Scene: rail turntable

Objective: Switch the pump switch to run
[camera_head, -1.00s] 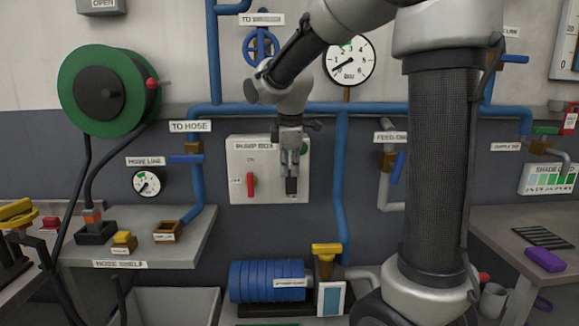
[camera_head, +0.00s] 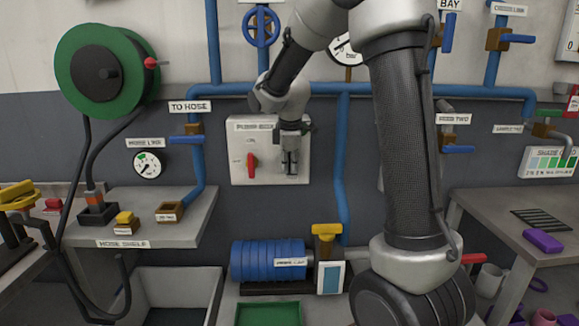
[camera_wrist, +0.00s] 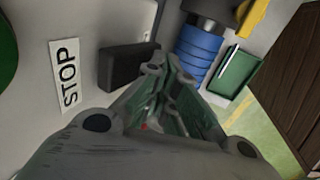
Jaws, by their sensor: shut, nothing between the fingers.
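The pump box (camera_head: 270,172) is a pale panel on the wall labelled PUMP BOX. A red switch handle (camera_head: 252,162) sits upright on its left half, with ON above it. My gripper (camera_head: 290,168) is shut and empty in front of the box's right half, to the right of the red handle and apart from it in the picture. In the wrist view the shut fingers (camera_wrist: 155,70) point toward a dark block (camera_wrist: 128,66) beside a STOP label (camera_wrist: 66,76). My gripper hides part of the box's right side.
Blue pipes (camera_head: 342,165) run beside and above the box. The blue pump motor (camera_head: 266,260) and a green tray (camera_head: 268,313) lie below. The hose shelf (camera_head: 135,232) stands at left, and a grey table (camera_head: 490,205) at right.

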